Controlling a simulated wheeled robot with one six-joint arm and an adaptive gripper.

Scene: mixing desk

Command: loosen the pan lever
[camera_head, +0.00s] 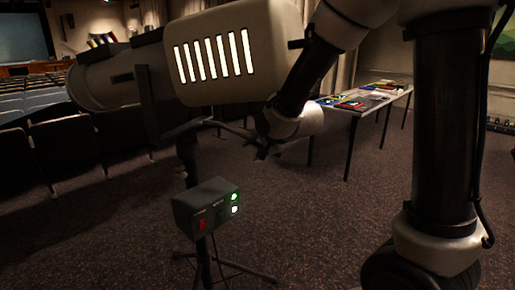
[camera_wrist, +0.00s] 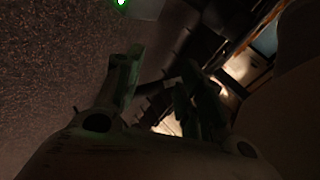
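The spotlight (camera_head: 215,55), a pale cylindrical body with glowing slots, sits on a dark stand (camera_head: 187,155). Dark thin bars (camera_head: 235,130) stick out under its body toward my gripper; one may be the pan lever, but I cannot tell it apart surely. My gripper (camera_head: 262,150) is just below and right of the spotlight body, near the bars' ends. In the wrist view, the two fingers of my gripper (camera_wrist: 155,92) stand apart. A dark thin bar (camera_wrist: 150,86) shows in the gap between them; contact cannot be made out in the dim light.
A control box (camera_head: 207,205) with a red switch and green-white lights is on the stand below. Stand legs (camera_head: 245,270) spread on the carpet. Rows of seats (camera_head: 60,150) fill the left. A table (camera_head: 365,102) with papers stands behind. The carpet between is clear.

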